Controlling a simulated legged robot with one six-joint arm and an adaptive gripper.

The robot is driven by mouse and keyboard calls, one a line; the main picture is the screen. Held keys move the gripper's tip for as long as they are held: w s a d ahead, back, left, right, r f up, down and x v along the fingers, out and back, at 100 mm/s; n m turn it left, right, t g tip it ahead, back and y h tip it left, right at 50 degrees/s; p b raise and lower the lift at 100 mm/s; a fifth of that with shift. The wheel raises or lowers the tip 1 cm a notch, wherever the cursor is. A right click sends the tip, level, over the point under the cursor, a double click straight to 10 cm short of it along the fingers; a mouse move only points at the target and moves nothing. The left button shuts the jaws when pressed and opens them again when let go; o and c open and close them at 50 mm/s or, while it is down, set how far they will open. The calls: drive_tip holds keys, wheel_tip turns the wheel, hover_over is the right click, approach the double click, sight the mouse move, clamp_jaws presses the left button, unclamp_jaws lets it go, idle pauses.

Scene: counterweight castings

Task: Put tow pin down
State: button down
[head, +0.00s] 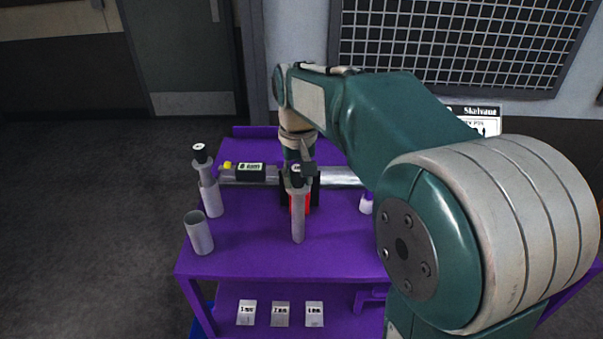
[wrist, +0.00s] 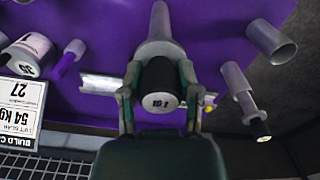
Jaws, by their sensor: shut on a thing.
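My gripper (head: 300,172) is shut on a grey pin with a black, labelled cap, which looks like the tow pin (head: 298,218). The pin is upright, cap at the top, over the middle of the purple cart top (head: 250,248). I cannot tell whether its lower end touches the cart. In the wrist view my gripper (wrist: 157,90) has a finger on each side of the black cap, and the grey shaft of the tow pin (wrist: 158,30) reaches away from me. A red part (head: 307,203) shows behind the pin and is mostly hidden.
A stepped grey pin with a black end (head: 208,185) and an open grey tube (head: 199,235) stand at the left. A silver channel (head: 340,177) and a dark display box (head: 250,172) lie behind. A white cylinder (wrist: 28,55) is partly hidden at the right. The front is clear.

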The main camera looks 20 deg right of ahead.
sight(298, 190)
drive_tip(key=shift+w+f, duration=0.15)
drive_tip(key=shift+f, duration=0.7)
drive_tip(key=shift+w+f, duration=0.1)
drive_tip(key=shift+f, duration=0.85)
drive_tip(key=shift+c, duration=1.5)
unclamp_jaws()
drive_tip(key=shift+f, duration=0.1)
wheel_tip(298, 190, up, 11)
drive_tip(key=shift+r, duration=0.1)
drive_tip(key=shift+s+r, duration=0.15)
drive_tip(key=shift+r, duration=0.35)
drive_tip(key=s+f+t, duration=0.2)
drive_tip(key=s+f, duration=0.3)
drive_tip(key=s, duration=0.5)
drive_tip(key=s+f+t, duration=0.3)
drive_tip(key=s+f, duration=0.1)
drive_tip(key=s, duration=0.6)
drive_tip(key=shift+s+f+n+t, duration=0.3)
drive_tip(key=shift+s+f, duration=0.05)
drive_tip(key=shift+f, duration=0.05)
